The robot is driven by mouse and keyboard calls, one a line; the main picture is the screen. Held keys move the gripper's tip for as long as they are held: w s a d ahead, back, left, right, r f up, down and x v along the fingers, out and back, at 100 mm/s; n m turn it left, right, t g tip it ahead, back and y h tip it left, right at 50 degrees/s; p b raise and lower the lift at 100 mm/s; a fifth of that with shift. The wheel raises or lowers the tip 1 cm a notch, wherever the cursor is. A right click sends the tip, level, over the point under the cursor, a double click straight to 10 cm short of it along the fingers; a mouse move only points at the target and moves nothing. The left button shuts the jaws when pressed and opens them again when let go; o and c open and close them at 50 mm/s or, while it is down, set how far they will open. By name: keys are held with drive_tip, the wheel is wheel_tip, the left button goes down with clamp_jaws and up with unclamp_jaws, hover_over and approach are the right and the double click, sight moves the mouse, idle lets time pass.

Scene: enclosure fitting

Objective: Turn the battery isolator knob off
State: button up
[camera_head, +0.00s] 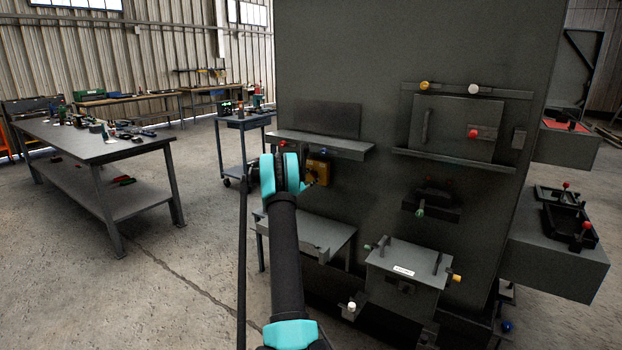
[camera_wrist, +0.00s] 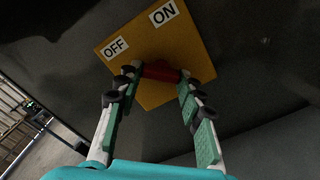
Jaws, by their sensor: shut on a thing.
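The battery isolator is a yellow plate (camera_wrist: 152,45) with OFF and ON labels, mounted on the dark panel. Its red knob (camera_wrist: 161,71) sits on the lower part of the plate in the wrist view. My gripper (camera_wrist: 158,78) has its fingertips on either side of the knob and is shut on it. The OFF label is at the upper left of the plate and the ON label is to its right. In the head view the yellow plate (camera_head: 319,170) shows just right of my wrist, and my arm hides part of it; the knob cannot be made out there.
A shelf (camera_head: 320,145) juts from the panel just above the isolator. A lower ledge (camera_head: 310,235) stands below it. Open floor lies to the left, before a workbench (camera_head: 95,145).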

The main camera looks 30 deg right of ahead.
drive_tip(key=o, duration=1.2)
drive_tip(key=shift+c, duration=0.2)
drive_tip(key=v, duration=1.2)
drive_tip(key=shift+f, duration=0.1)
